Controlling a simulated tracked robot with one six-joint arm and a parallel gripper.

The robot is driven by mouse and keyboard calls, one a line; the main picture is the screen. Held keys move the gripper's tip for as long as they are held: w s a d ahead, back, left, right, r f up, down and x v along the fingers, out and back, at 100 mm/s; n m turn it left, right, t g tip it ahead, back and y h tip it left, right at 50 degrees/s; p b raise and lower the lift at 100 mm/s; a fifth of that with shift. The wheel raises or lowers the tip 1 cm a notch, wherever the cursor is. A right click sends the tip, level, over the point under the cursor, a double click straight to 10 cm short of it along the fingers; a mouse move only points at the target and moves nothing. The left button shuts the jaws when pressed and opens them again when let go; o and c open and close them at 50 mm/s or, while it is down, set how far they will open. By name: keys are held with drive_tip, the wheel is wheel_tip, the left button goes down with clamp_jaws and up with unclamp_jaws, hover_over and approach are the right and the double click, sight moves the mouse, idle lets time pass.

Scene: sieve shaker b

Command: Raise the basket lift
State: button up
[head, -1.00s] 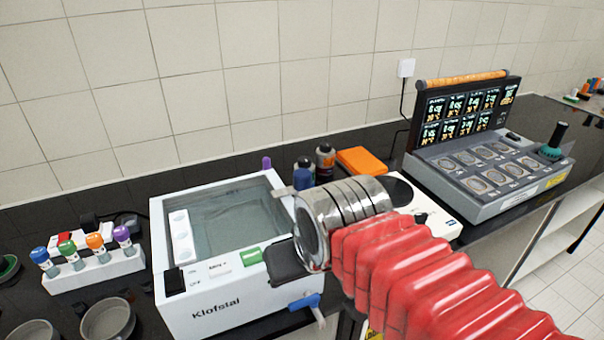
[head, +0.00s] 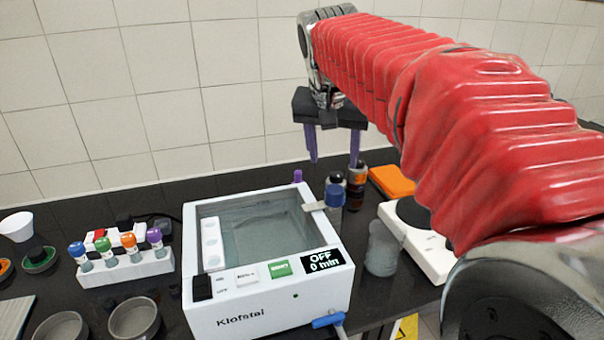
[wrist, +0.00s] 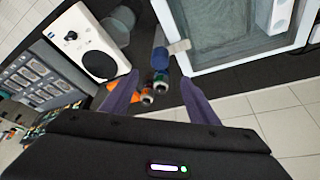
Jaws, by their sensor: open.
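The white Klofstal water bath (head: 272,311) stands on the dark bench in the head view, its display reading OFF, 0 min. A small purple knob (head: 297,176) stands at its back right edge. A metal tab (head: 314,206) lies on the right rim beside a blue cylinder (head: 334,196). Which part is the basket lift I cannot tell. My gripper (head: 334,162) is open and empty, pointing down, seen above the bottles behind the bath's right side. In the wrist view its purple fingers (wrist: 160,78) are apart, with the tab (wrist: 180,47) and blue cylinder (wrist: 160,60) beyond them.
Dark bottles (head: 357,183) and an orange box (head: 392,181) stand right of the bath. A clear beaker (head: 382,250) and a white device (head: 420,245) stand at the front right. A tube rack (head: 125,271) and round pans (head: 134,318) are at left.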

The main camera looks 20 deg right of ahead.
sight(335, 188)
drive_tip(key=shift+w+d, duration=0.1)
drive_tip(key=shift+w, duration=0.05)
drive_tip(key=x, duration=1.3)
drive_tip(key=shift+w+d+f, duration=0.1)
drive_tip(key=shift+w+f, duration=0.1)
drive_tip(key=shift+f, duration=0.1)
drive_tip(key=shift+c, duration=0.4)
clamp_jaws()
